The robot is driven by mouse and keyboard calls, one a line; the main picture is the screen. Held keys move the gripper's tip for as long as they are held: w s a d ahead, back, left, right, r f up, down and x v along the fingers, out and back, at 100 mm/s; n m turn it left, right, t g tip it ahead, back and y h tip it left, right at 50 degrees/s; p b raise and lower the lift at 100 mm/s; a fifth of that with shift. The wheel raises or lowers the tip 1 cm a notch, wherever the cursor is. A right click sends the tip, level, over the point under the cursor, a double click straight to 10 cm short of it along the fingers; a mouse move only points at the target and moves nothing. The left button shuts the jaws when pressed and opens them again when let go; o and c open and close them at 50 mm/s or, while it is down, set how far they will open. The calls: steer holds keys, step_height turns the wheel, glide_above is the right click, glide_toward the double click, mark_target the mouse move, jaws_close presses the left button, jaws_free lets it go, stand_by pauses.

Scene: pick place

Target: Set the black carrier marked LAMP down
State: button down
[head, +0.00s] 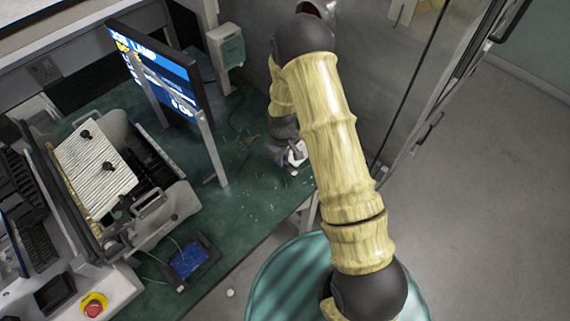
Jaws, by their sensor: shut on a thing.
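My gripper (294,158) is at the far end of my arm, low over the right part of the green bench top (245,150). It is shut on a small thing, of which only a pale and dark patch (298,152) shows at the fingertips. My arm and wrist hide most of it. I cannot read a LAMP mark on it or tell its full shape. I cannot tell whether it touches the bench. No other black carrier marked LAMP can be made out.
A blue-lit screen (160,72) on posts stands left of my gripper. A machine with a ribbed white plate (95,168) fills the left, with a red button (93,307) in front. A small blue-faced device (188,260) lies near the bench's front. A grey wall panel rises behind.

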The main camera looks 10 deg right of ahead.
steer(key=shift+f, duration=0.45)
steer(key=shift+f+p, duration=0.5)
steer(key=shift+f, duration=1.55)
steer(key=shift+f, duration=0.2)
steer(key=c, duration=1.5)
jaws_free()
steer(key=shift+o, duration=0.2)
steer(key=shift+r, duration=0.2)
step_height(320, 180, up, 12)
steer(key=b, duration=0.2)
steer(key=shift+b, duration=0.4)
